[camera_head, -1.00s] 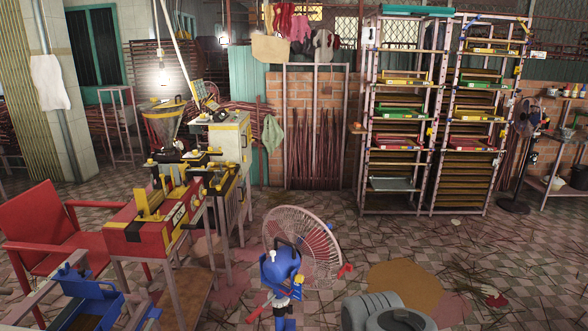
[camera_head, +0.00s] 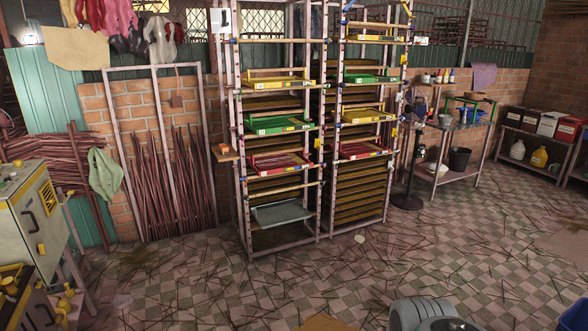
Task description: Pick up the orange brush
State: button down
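I cannot make out an orange brush for certain. A small orange item (camera_head: 224,148) sits on a wooden ledge at the left side of the tall rack (camera_head: 241,190), and it is too small to tell what it is. My gripper is not in view. A rounded grey part at the bottom edge, right of centre, looks like a piece of my arm.
Trays fill the rack's shelves. A machine (camera_head: 28,215) stands at the left edge. Incense sticks (camera_head: 170,190) lean on the brick wall. A black-based stand fan (camera_head: 407,200) and a side table (camera_head: 440,178) stand right. The tiled floor is mostly open, with scattered sticks.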

aim_at(224, 149)
jog(key=u, duration=0.35)
jog(key=i, duration=2.15)
jog(key=u, duration=0.55)
